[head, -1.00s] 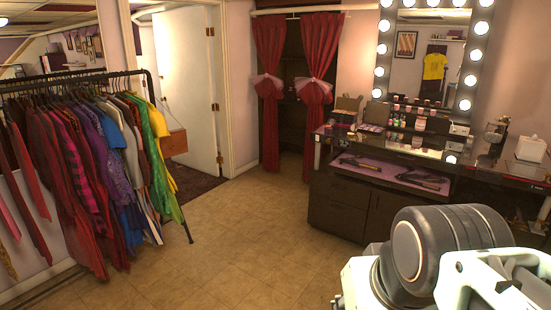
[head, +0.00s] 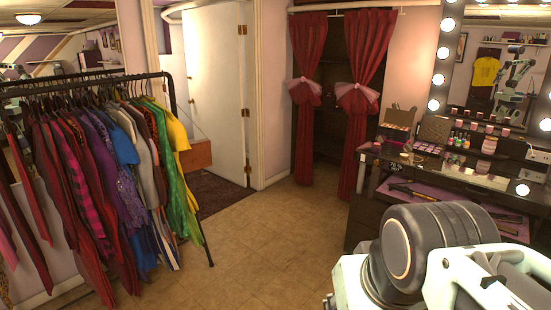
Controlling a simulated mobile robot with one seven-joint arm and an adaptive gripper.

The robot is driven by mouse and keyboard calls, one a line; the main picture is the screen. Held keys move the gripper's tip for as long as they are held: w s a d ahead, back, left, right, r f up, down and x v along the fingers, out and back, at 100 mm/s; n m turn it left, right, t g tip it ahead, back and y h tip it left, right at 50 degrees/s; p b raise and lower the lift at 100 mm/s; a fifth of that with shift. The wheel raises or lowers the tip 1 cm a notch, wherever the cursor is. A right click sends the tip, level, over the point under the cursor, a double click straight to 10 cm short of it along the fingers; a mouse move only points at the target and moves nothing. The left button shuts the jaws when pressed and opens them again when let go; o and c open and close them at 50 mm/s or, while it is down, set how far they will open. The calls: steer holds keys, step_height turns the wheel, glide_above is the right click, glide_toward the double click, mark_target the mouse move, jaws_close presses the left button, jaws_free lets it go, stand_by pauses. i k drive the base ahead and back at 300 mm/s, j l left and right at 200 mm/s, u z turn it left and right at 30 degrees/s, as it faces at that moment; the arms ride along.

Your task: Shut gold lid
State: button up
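No lid is clearly recognisable as the gold lid. On the makeup counter (head: 470,182) at the right, a box with a raised tan-gold lid (head: 398,118) stands open near the back left end. Beside it is an open makeup palette with a brownish raised lid (head: 435,129). A small gold-coloured item (head: 428,148) lies near them, too small to make out. Part of my arm fills the lower right, in front of the counter. My gripper is not in view.
A clothes rack (head: 100,75) stands at the left. Red curtains (head: 369,95) hang beyond the counter, and a white door (head: 215,90) stands open. The tiled floor (head: 250,245) between rack and counter is clear. A bulb-framed mirror (head: 500,75) hangs above the counter.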

mark_target(408, 147)
steer(key=i, duration=1.85)
steer(key=i+j+z, duration=0.1)
steer(key=i, duration=1.7)
steer(key=i+z, duration=0.1)
steer(key=i, duration=0.5)
steer(key=i+j+z, duration=0.1)
steer(key=i, duration=0.5)
steer(key=i+j+z, duration=0.1)
steer(key=i+z, duration=0.35)
steer(key=i+j+z, duration=0.2)
steer(key=i+z, duration=0.2)
steer(key=i+j+z, duration=0.1)
steer(key=z, duration=0.25)
steer(key=i+j+z, duration=0.15)
steer(key=z, duration=0.2)
steer(key=i+j+z, duration=0.1)
steer(key=z, duration=0.25)
steer(key=i+j+z, duration=0.15)
steer(key=z, duration=0.3)
steer(key=i+j+z, duration=0.15)
steer(key=j+z, duration=0.15)
steer(key=z, duration=0.2)
steer(key=j+z, duration=0.25)
steer(key=z, duration=0.2)
steer(key=i+j+z, duration=0.1)
steer(key=j+z, duration=0.25)
steer(key=z, duration=0.15)
